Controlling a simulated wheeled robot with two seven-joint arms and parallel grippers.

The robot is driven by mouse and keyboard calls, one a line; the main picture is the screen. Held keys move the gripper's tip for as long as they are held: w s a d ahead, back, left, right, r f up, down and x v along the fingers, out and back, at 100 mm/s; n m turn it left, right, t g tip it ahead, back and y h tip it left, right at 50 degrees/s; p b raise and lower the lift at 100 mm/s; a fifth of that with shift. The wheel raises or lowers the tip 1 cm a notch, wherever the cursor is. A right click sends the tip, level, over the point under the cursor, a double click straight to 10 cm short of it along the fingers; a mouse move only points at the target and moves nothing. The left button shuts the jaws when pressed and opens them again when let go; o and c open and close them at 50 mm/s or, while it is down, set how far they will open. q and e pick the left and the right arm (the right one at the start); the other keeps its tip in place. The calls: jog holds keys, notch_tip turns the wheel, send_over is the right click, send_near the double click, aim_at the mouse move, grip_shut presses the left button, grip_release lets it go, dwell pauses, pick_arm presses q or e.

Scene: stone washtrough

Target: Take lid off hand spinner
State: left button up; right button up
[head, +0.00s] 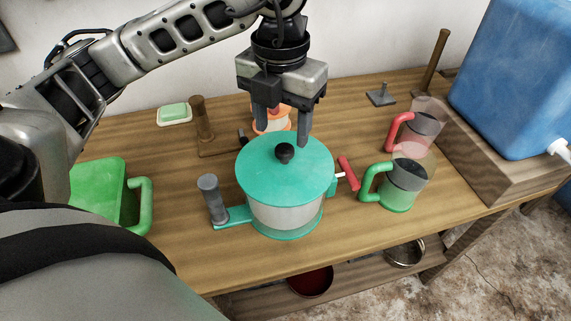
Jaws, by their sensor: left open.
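The hand spinner (284,216) stands on the wooden counter, with a pale bowl, a green base, a grey upright handle at its left and a red-handled crank at its right. Its teal lid (262,176) sits on top, with a black knob (285,152) in the middle. My left gripper (288,136) points down above the back part of the lid, near the knob. Its two fingers are apart with nothing visible between them. Whether the fingers touch the lid is hard to tell. My right gripper is not in view.
Two clear jugs, one with a red handle (399,131) and one green (396,198), stand right of the spinner. A green tub (98,186) is at left. A soap dish (174,115) and wooden stand (204,130) are behind. A blue tank (515,75) is far right.

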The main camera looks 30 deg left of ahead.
aim_at(285, 148)
pick_arm(q)
jog(key=shift+f, duration=0.75)
jog(key=shift+w+a+f+p, duration=0.1)
jog(key=shift+w+f+p, duration=0.1)
jog(key=shift+f, duration=0.7)
jog(key=shift+w+d+f+p, duration=0.1)
jog(key=shift+w+f+p, duration=0.05)
jog(key=shift+f, duration=0.75)
jog(key=shift+w+a+f+p, duration=0.1)
jog(key=shift+w+f+p, duration=0.1)
jog(key=shift+f, duration=0.7)
jog(key=c, duration=1.1)
